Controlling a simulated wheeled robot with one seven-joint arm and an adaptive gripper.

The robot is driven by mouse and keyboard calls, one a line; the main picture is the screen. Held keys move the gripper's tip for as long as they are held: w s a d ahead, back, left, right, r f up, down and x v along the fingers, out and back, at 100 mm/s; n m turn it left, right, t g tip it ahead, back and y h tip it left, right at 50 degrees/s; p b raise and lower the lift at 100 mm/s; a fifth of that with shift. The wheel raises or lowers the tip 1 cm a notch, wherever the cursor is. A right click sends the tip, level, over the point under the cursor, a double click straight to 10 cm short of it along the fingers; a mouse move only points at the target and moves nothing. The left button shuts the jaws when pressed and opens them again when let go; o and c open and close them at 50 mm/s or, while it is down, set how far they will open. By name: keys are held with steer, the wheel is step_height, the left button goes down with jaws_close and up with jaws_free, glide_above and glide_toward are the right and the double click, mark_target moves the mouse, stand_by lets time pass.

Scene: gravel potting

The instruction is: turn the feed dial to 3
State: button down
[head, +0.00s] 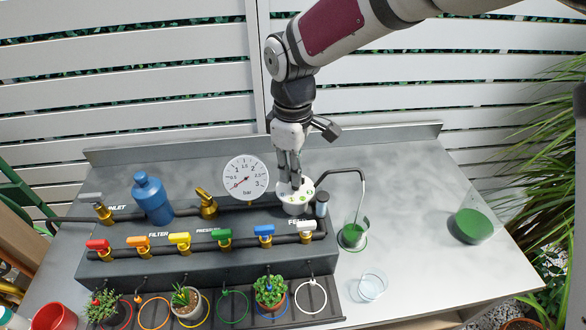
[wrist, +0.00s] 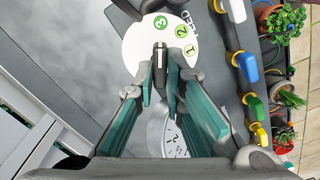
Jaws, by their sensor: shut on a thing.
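The feed dial (head: 297,205) is a white disc at the right end of the dark pipe panel, and it also shows in the wrist view (wrist: 139,42). Green circles on it carry the numbers 1, 2 and 3. A dark knob (wrist: 160,54) stands at its middle. My gripper (head: 291,183) reaches down from above, and its fingers are shut on the knob. In the wrist view a light line on the knob appears to point up toward the 3 (wrist: 160,22). The fingers hide the lower part of the disc.
A round pressure gauge (head: 246,177) stands just left of the dial. Coloured valve handles, such as the blue one (head: 264,230), line the pipe in front. A cup with green liquid (head: 354,235) stands right of the dial under a bent tube. The right tabletop is mostly clear.

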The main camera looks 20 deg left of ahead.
steer(key=c, duration=1.7)
jaws_free()
steer(key=shift+o, duration=0.2)
step_height(320, 180, up, 12)
